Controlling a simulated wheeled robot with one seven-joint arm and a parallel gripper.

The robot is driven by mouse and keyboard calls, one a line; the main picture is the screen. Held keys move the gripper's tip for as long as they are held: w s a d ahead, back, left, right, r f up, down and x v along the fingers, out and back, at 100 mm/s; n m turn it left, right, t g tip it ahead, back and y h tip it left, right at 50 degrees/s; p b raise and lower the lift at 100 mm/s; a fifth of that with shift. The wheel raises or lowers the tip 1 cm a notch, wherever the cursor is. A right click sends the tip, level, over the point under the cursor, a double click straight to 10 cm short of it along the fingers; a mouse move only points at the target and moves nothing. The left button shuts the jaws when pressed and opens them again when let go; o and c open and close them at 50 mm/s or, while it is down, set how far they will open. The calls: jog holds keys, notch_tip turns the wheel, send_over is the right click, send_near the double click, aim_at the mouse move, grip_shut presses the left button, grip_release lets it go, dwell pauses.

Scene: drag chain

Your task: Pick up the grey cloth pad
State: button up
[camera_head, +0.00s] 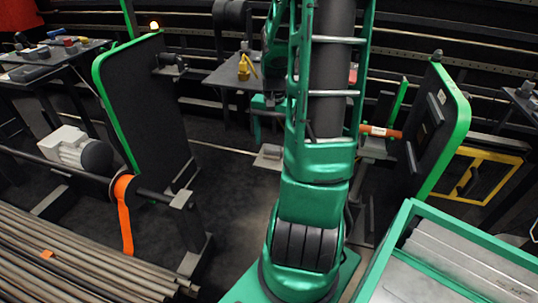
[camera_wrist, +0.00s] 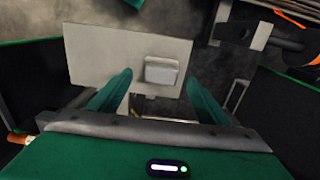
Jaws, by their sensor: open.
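The grey cloth pad (camera_wrist: 162,73) is a small, light grey, rounded block in the wrist view. It lies on a pale flat plate (camera_wrist: 98,52), near the plate's right half. My gripper (camera_wrist: 158,77) is open, with its two green fingers apart, one toward each side of the pad. Nothing is between the fingers that I can see them touch; the height gap to the pad is hard to tell. In the head view, the plate (camera_head: 266,163) shows small beside my green arm, which hides part of that area.
A dark panel with green edging (camera_head: 143,115) stands left of my arm, another (camera_head: 430,130) right. An orange strap (camera_head: 123,215) hangs at left above several long rods (camera_head: 80,265). A green-rimmed bin (camera_head: 400,222) is at front right. A yellow frame (camera_head: 480,177) stands at right.

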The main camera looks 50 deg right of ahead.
aim_at(273, 147)
notch_tip(273, 147, down, 4)
jog(key=shift+f, duration=0.1)
jog(key=c, duration=1.2)
jog(key=shift+c, duration=0.2)
jog(key=shift+r, duration=0.2)
jog(key=shift+r, duration=0.55)
notch_tip(273, 147, up, 3)
jog(key=shift+f, duration=0.15)
jog(key=a+r, duration=0.7)
jog(key=a, duration=0.4)
jog(key=shift+a, duration=0.4)
